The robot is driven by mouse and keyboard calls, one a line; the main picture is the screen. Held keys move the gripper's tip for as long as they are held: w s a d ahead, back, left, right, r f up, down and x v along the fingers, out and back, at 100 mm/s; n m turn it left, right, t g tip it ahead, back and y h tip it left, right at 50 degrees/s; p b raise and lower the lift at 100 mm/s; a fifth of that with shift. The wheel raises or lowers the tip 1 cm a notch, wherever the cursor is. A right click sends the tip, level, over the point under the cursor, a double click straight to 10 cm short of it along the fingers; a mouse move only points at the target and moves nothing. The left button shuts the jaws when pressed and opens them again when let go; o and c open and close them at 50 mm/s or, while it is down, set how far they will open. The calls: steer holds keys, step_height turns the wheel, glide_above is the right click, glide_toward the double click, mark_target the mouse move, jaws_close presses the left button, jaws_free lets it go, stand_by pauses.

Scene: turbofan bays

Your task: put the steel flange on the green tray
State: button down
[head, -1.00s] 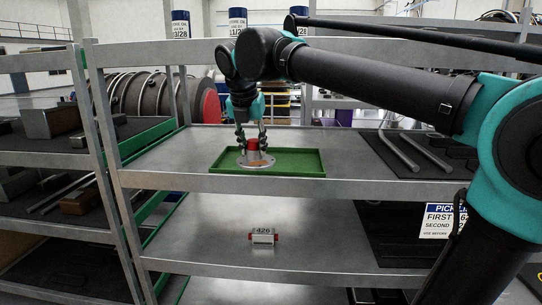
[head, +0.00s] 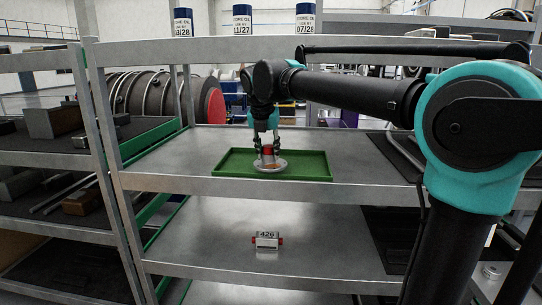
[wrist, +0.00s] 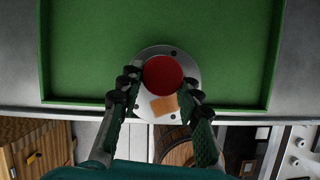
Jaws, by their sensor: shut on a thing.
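The steel flange (head: 270,168) is a round silver piece with a red top and an orange patch on its rim. My gripper (head: 268,150) is shut on its neck from above, with one finger on each side. The flange looks upright. The green tray (head: 312,171) lies on the shelf behind and under it. In the wrist view the flange (wrist: 147,103) overlaps the tray's front rim (wrist: 80,103), near the middle of that side. I cannot tell whether the flange touches the tray floor or hangs just above it. The rest of the tray (wrist: 235,50) is empty.
The tray stands on a metal shelf (head: 180,160) with a front edge and uprights. A dark mat (head: 395,155) lies to the right.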

mark_target(271, 155)
steer(key=w, duration=0.1)
steer(key=w+f, duration=0.2)
steer(key=shift+w+d+f, duration=0.15)
steer(key=shift+w+d, duration=0.05)
steer(key=shift+d, duration=0.1)
steer(key=shift+w+f, duration=0.2)
steer(key=shift+f, duration=0.15)
steer(key=c, duration=1.1)
jaws_free()
steer(key=shift+o, duration=0.2)
steer(key=shift+s+r, duration=0.1)
steer(key=shift+r, duration=0.25)
steer(key=s, duration=0.4)
steer(key=s+a, duration=0.1)
steer(key=s, duration=0.3)
steer(key=s+a, duration=0.1)
steer(key=s, duration=0.3)
steer(key=shift+s+r, duration=0.1)
steer(key=shift+r, duration=0.25)
